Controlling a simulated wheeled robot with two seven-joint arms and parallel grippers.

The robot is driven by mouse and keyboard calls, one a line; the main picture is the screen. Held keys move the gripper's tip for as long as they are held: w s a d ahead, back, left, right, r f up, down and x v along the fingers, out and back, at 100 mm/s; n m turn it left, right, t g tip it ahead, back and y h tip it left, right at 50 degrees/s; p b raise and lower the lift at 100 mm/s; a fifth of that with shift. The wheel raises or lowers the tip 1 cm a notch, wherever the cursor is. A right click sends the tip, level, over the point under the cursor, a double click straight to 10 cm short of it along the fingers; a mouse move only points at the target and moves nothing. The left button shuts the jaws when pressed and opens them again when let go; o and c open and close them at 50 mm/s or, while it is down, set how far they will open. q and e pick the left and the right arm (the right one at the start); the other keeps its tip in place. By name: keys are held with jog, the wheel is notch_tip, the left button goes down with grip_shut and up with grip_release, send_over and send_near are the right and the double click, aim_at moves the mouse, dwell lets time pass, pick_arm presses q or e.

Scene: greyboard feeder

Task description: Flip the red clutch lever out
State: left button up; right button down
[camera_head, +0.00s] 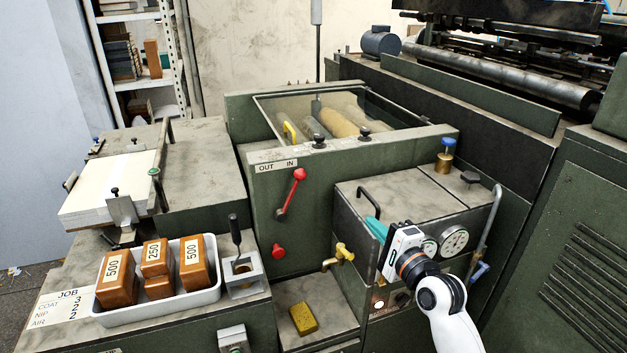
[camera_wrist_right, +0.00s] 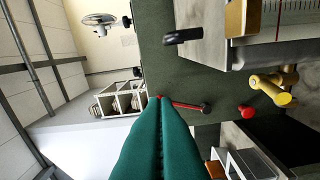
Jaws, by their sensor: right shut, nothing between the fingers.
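The red clutch lever (camera_head: 291,192) is on the green front panel, below the OUT/IN label (camera_head: 277,165). Its red ball end points up and leans right, under the IN side. My right gripper (camera_head: 374,226) has teal fingers and is shut and empty, to the right of the lever and apart from it in the head view. In the right wrist view the shut fingers (camera_wrist_right: 161,102) point toward the lever (camera_wrist_right: 185,105). Their tips overlap its ball end there, so most of the ball is hidden. My left gripper is in neither view.
A red knob (camera_head: 278,251) sits below the lever, and a brass tap (camera_head: 344,251) is to its right. The gauge box (camera_head: 401,185) stands beside my right gripper. A white tray (camera_head: 205,298) of brown weights lies at the front left.

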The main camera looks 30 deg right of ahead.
jog(key=w+p, duration=0.2)
jog(key=w, duration=1.9)
jog(key=shift+w+a+r, duration=0.25)
jog(key=shift+a+r, duration=0.05)
jog(key=shift+a, duration=0.1)
